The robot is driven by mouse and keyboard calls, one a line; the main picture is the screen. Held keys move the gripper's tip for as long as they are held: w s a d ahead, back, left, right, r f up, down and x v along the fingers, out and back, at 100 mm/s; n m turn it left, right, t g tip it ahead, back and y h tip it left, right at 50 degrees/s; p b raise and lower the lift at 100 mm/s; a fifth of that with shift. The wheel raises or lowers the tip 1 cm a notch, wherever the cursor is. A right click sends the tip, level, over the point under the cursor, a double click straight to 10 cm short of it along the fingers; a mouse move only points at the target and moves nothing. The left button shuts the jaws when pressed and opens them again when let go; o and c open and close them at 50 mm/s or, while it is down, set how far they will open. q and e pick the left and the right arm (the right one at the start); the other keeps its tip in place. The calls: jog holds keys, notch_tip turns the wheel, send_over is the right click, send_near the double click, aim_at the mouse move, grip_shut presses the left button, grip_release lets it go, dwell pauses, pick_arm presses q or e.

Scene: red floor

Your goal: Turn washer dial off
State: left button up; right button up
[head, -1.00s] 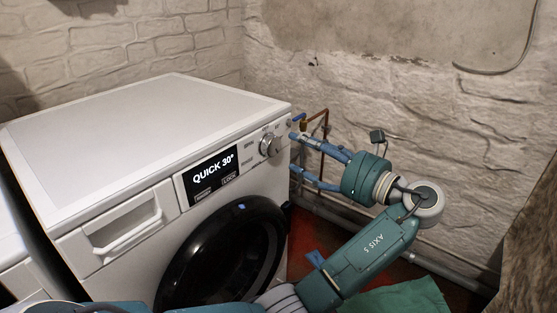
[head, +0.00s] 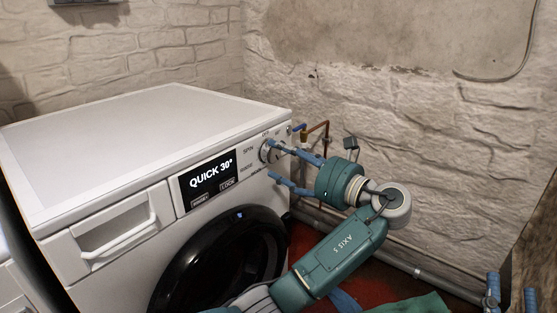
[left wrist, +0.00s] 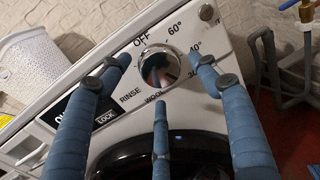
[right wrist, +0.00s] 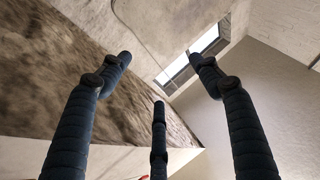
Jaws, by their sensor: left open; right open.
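The washer (head: 150,130) is white, and its display reads QUICK 30°. Its round chrome dial (head: 268,151) is at the right end of the front panel, partly behind my left gripper's fingers. In the left wrist view the dial (left wrist: 160,70) lies between the spread fingers, with OFF printed at its upper left. My left gripper (head: 271,160) is open, its fingertips around the dial; I cannot tell whether they touch it. My right gripper (head: 510,276) is open and empty at the lower right of the head view. Its fingers (right wrist: 158,75) also show spread in the right wrist view.
The washer's dark round door (head: 225,258) is below the panel. Copper pipework (head: 318,128) and a rough brick wall (head: 400,130) stand right of the washer. A green cloth (head: 415,305) lies low on the red floor. A white basket (left wrist: 35,65) shows in the left wrist view.

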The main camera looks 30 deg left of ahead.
pick_arm(q)
jog(key=shift+w+a, duration=0.2)
jog(key=shift+a, duration=0.85)
pick_arm(e)
jog(key=shift+s+d+r+t, duration=0.1)
jog(key=shift+s+r+t, duration=0.4)
jog(key=shift+r, duration=0.2)
jog(key=shift+s+r+t, duration=0.4)
jog(key=shift+s+r, duration=0.05)
jog(key=shift+r, duration=0.25)
